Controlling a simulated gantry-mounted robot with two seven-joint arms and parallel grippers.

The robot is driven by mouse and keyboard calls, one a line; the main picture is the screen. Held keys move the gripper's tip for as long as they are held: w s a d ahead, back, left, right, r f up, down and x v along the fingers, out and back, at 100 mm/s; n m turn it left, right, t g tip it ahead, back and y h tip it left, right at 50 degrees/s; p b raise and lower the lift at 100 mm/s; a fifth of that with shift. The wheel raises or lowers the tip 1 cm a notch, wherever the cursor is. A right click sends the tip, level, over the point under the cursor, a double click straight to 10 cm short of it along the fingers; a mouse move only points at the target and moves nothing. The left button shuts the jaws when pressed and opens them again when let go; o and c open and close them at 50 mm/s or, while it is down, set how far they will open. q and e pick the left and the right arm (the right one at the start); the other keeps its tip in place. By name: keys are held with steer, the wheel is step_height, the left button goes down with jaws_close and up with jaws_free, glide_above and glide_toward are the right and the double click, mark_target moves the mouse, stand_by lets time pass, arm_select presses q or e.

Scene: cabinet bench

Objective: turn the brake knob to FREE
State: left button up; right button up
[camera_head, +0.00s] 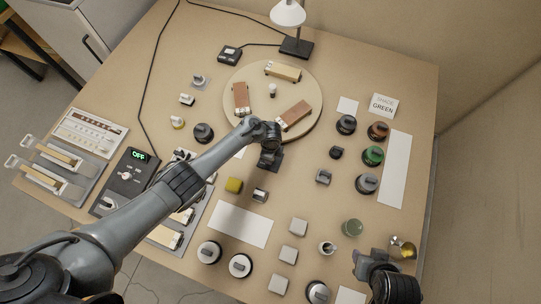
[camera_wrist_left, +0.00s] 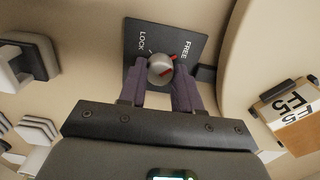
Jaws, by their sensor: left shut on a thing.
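The brake knob (camera_wrist_left: 160,70) is a round grey knob with a red pointer mark, on a dark plate (camera_wrist_left: 150,38) printed LOCK at left and FREE at right. The red mark lies on the upper right, toward the FREE lettering. My left gripper (camera_wrist_left: 161,78) is shut on the knob, one finger on each side, in the left wrist view. In the head view my left gripper (camera_head: 269,157) reaches down onto the dark plate just below the round turntable and hides the knob. My right gripper (camera_head: 366,266) is at the bottom right; its jaws are unclear.
Several knobs and blocks fill the right and front of the bench.

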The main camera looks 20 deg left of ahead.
stand_by(0.6)
arm_select(q)
steer(key=o, duration=1)
steer(key=shift+o, duration=0.2)
steer(key=shift+r, duration=0.1)
step_height(320, 180, up, 11)
steer(key=p, duration=0.4)
steer(key=shift+f+m+p, duration=0.2)
steer(key=shift+m+p, duration=0.1)
steer(key=shift+p, duration=0.1)
